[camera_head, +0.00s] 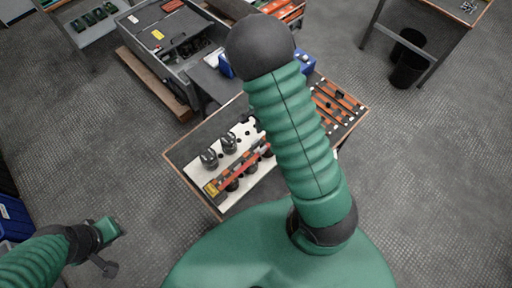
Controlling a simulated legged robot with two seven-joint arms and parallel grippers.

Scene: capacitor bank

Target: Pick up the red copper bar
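A red bar (238,172) lies slantwise along a white board (190,171) on the central table, across a row of dark round capacitors. A yellow label (211,189) is at its near left end. Its far right end runs up to my raised green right arm, which hides what lies beyond. My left arm comes in at the lower left, with a green and black end (107,230) over the floor, away from the table. Its jaw opening is unclear.
Several orange-red bars lie in a rack (350,117) at the table's right. Blue boxes (305,62) stand behind my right arm. A grey cabinet (165,35) is at the upper left, a black bin (407,70) at the upper right.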

